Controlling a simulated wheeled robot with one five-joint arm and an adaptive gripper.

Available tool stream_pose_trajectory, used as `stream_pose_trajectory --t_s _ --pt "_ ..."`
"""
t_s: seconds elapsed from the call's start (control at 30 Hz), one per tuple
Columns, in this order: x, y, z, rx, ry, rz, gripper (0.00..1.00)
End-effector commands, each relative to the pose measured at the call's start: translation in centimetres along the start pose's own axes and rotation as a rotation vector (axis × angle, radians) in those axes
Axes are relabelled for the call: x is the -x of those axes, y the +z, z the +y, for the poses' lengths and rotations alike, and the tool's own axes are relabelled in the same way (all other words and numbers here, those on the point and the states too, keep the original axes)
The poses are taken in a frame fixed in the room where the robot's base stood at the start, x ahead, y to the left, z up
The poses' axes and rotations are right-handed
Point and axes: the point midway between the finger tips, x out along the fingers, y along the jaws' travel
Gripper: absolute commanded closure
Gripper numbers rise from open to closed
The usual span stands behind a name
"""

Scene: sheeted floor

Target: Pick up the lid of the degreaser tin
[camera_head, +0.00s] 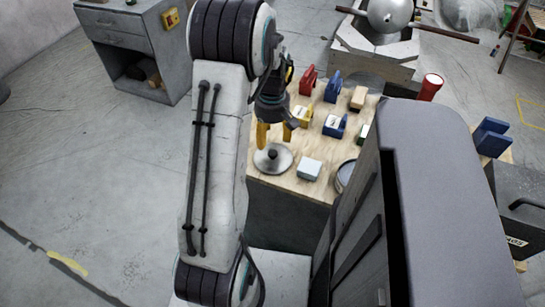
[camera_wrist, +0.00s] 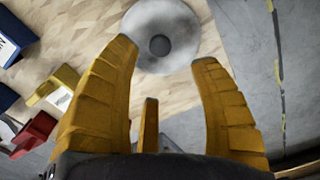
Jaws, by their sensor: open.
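A round grey metal lid (camera_head: 268,163) with a dark knob lies flat on the wooden tabletop, near its left edge. It also shows in the wrist view (camera_wrist: 183,24) at the top middle, beyond my fingertips. My gripper (camera_head: 276,137) points down over the table, close to the lid's far side in the head view. Its yellow fingers (camera_wrist: 163,52) are apart with nothing between them, and the knob appears in line with the gap. A round tin (camera_head: 345,176) stands at the table's right, partly hidden by my body; I cannot read any label.
A small white box (camera_head: 309,168) lies right of the lid. Red (camera_head: 308,80), blue (camera_head: 335,125) and yellow (camera_head: 302,114) holders stand farther back on the tabletop (camera_head: 278,191). A red can (camera_head: 430,87) is at the far right. A grey cabinet (camera_head: 140,45) stands back left.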

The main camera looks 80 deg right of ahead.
Motion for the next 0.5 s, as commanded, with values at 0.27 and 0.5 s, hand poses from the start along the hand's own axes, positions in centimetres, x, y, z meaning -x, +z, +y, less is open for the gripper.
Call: stream_pose_trajectory --t_s 0.27,0.5 --pt "-1.8 0.0 -0.1 0.042 -0.002 -0.001 0.43" --pt "-3.8 0.2 -0.2 0.040 -0.005 -0.002 0.43"
